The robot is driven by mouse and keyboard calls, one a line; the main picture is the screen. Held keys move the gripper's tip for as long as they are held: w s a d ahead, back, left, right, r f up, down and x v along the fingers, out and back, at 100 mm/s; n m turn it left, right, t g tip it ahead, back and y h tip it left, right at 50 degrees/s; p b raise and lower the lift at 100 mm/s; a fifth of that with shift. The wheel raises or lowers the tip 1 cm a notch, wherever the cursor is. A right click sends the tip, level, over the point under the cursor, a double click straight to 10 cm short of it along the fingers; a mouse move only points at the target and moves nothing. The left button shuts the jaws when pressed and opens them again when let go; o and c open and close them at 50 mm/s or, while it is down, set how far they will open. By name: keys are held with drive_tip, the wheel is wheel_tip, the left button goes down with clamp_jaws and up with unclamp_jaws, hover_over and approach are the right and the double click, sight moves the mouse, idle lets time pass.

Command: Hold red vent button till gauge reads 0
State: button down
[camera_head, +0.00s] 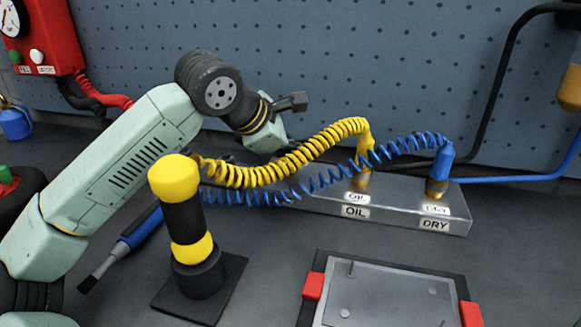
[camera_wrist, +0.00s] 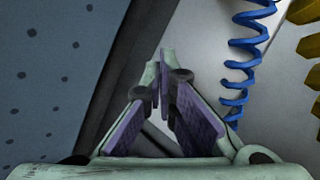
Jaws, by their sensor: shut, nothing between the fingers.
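A red box (camera_head: 48,40) on the back wall is cut off at the upper left of the head view. A white-faced gauge (camera_head: 9,19) sits on it, partly out of frame; its reading is too small to tell. Below it are a green button (camera_head: 15,57) and a whitish button (camera_head: 37,57) over small labels; I see no clearly red button. My gripper (camera_wrist: 163,66) is shut and empty in the wrist view, its purple-padded fingers together at the tips. In the head view its fingers are largely hidden behind the hoses, well right of the box and apart from it.
A yellow coiled hose (camera_head: 290,162) and a blue one (camera_head: 330,178) run from a metal block (camera_head: 400,208) to a black-and-yellow post (camera_head: 184,222) in front of my arm. A tray (camera_head: 384,297) with red clamps lies at the front right. The pegboard (camera_head: 300,60) is behind.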

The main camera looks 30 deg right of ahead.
sight(293, 168)
drive_tip(key=shift+f, duration=0.35)
drive_tip(key=shift+f+b, duration=0.6)
drive_tip(key=shift+b, duration=0.2)
idle(0.4)
drive_tip(key=shift+r, duration=0.2)
idle(3.7)
drive_tip(key=shift+r+p, duration=0.55)
drive_tip(key=shift+r, duration=0.3)
drive_tip(key=shift+r+p, duration=1.55)
drive_tip(key=shift+r, duration=0.95)
